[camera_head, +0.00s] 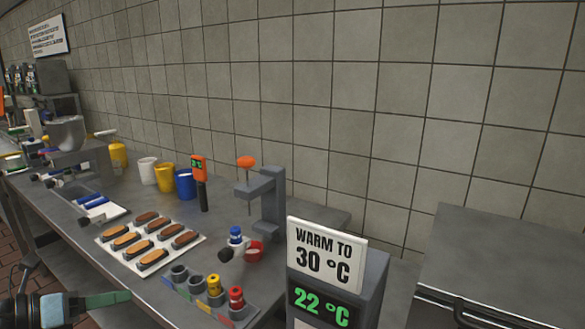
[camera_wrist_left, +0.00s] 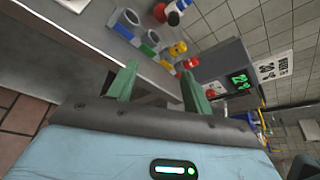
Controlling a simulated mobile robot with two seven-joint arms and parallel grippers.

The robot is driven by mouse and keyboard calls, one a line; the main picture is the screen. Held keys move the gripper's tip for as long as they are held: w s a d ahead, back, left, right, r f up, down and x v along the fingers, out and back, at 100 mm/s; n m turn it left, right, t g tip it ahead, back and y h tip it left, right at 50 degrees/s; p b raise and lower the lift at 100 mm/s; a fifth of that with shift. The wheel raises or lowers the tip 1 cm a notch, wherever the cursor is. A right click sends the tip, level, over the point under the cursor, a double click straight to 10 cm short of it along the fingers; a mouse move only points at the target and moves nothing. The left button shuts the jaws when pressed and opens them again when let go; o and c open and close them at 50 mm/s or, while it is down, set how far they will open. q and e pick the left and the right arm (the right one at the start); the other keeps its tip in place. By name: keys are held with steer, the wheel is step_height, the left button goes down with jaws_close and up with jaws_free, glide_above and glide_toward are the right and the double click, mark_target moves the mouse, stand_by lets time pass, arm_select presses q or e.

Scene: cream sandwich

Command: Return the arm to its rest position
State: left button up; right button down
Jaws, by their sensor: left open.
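My left arm comes in at the lower left of the head view, and its gripper (camera_head: 110,299) is beside the front edge of the steel table (camera_head: 75,228). In the left wrist view the two green fingers of this gripper (camera_wrist_left: 160,88) stand wide apart with nothing between them. The gripper is open and empty, apart from the table things. My right gripper is in neither view.
A white tray (camera_head: 114,259) with several filled pastries lies on the table. Cups and a press (camera_head: 268,203) stand behind.

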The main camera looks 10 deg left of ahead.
arm_select(q)
steer(key=s+d+f+n+t+y+p, duration=0.25)
steer(key=s+f+n, duration=0.4)
steer(key=n, duration=0.35)
steer(key=s+d+f+n+t+y+p, duration=0.15)
steer(key=s+f+n+p, duration=0.25)
steer(key=s+f+n, duration=0.5)
steer(key=s+d+f+n+g+y+p, duration=0.1)
steer(key=s+d+f+n+g+p, duration=0.1)
steer(key=s+d+f+n, duration=0.3)
steer(key=s+d+f+n+g+y+p, duration=0.1)
steer(key=s+d+f+n+g, duration=0.3)
steer(key=s+d+n, duration=0.6)
steer(key=shift+s+f+g+p, duration=0.4)
steer(key=shift+s+f, duration=0.05)
steer(key=shift+s, duration=0.1)
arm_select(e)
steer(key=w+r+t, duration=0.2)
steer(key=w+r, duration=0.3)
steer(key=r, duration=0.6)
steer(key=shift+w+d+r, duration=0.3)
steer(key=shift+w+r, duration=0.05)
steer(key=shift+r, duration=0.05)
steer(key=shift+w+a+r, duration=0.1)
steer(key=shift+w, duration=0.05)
